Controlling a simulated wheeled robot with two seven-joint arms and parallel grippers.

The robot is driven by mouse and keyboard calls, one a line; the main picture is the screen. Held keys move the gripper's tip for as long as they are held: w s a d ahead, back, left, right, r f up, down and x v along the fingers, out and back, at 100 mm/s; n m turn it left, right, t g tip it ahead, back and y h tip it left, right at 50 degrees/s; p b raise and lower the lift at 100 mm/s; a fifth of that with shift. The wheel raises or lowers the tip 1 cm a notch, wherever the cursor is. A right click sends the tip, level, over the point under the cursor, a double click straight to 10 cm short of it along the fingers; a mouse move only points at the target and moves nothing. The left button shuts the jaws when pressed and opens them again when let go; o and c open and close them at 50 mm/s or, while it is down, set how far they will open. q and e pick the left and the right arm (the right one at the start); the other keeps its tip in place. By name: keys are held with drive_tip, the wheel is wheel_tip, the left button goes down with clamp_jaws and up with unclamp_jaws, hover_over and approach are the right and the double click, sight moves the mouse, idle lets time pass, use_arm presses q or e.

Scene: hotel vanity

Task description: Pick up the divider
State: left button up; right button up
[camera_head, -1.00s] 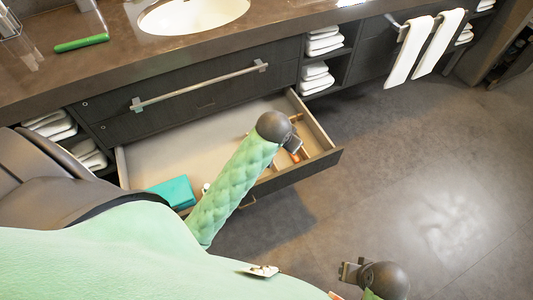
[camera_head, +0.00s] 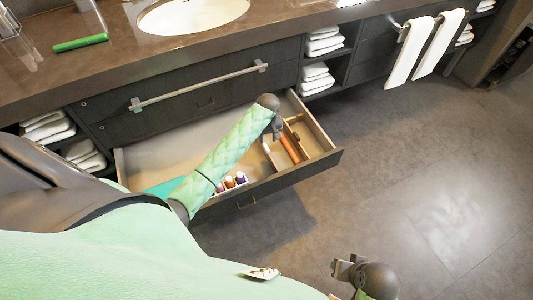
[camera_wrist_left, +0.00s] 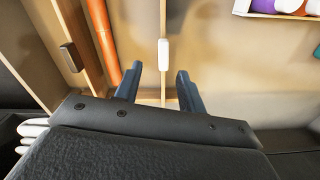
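The divider (camera_wrist_left: 163,18) is a thin pale wooden strip in the open drawer (camera_head: 165,160), seen nearly edge-on in the left wrist view, with a small white piece on it. My left gripper (camera_wrist_left: 162,80) is open, one finger on each side of the divider's line; no contact is visible. In the head view my left gripper (camera_head: 275,129) is over the drawer's right part, and my arm hides some of the drawer. My right gripper (camera_head: 346,269) is at the lower right, away from the drawer; its finger gap is unclear.
An orange stick (camera_head: 289,148) lies in a wooden compartment at the drawer's right end. Small bottles (camera_head: 235,181) stand near the drawer front. A teal item (camera_head: 165,187) is partly hidden by my arm. Open floor lies to the right.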

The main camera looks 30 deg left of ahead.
sight(266, 147)
use_arm(q)
drive_tip(key=n, duration=0.2)
drive_tip(key=shift+s+d+n, duration=0.1)
drive_tip(key=shift+n, duration=0.3)
drive_tip(key=shift+s+a+f+p, duration=0.1)
drive_tip(key=shift+a+f+p, duration=0.1)
drive_tip(key=shift+f, duration=1.75)
drive_tip(key=shift+a+f+p, duration=0.1)
drive_tip(key=shift+f+p, duration=0.05)
drive_tip(key=shift+f, duration=1.75)
clamp_jaws()
